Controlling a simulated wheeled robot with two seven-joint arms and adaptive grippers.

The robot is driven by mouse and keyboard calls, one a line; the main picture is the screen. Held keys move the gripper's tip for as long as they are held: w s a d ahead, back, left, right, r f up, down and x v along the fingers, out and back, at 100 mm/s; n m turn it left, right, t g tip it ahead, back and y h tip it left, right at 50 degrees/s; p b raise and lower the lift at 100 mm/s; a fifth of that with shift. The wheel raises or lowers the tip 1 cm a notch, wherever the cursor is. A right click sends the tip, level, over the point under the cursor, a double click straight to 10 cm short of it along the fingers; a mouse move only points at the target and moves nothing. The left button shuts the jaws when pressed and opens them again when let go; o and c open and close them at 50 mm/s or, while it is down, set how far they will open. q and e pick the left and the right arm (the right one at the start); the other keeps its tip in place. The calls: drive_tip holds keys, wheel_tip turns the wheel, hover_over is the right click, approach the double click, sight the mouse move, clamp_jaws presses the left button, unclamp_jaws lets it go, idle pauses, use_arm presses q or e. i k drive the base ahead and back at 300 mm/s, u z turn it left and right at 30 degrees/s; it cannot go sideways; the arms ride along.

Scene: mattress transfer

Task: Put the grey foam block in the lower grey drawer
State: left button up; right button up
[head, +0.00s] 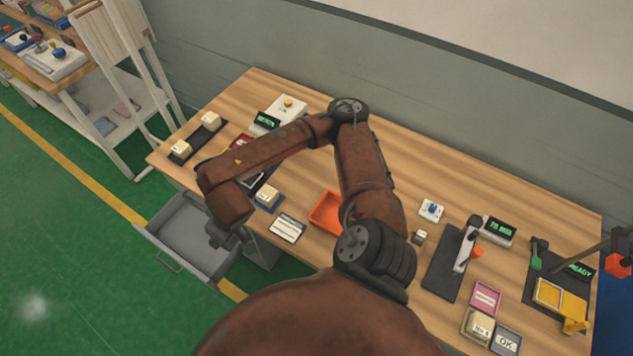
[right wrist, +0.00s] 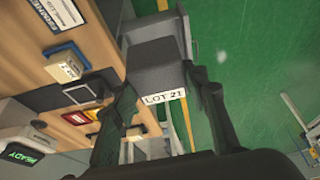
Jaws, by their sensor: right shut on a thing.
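The grey foam block (right wrist: 156,68), with a white "LOT 21" label, is held between the fingers of my right gripper (right wrist: 160,105) in the right wrist view. In the head view my right gripper (head: 224,238) hangs at the drawer's right side, in front of the table; I cannot clearly make out the block there. The grey drawer (head: 178,232) is pulled out under the table's front left, and its visible inside looks empty. In the right wrist view the block hides much of what lies beyond it. My left gripper is not in view.
The wooden table (head: 500,200) carries an orange tray (head: 326,212), a white card (head: 287,229), a dark rack (head: 198,136) with cream blocks, and several devices at the right. A shelf cart (head: 120,100) stands at the upper left. Green floor is clear left of the drawer.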

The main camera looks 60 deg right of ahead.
sight(195, 237)
drive_tip(key=u, duration=0.3)
drive_tip(key=k, duration=0.6)
drive_tip(key=z, duration=1.25)
drive_tip(key=i, duration=0.5)
drive_tip(key=u, duration=0.05)
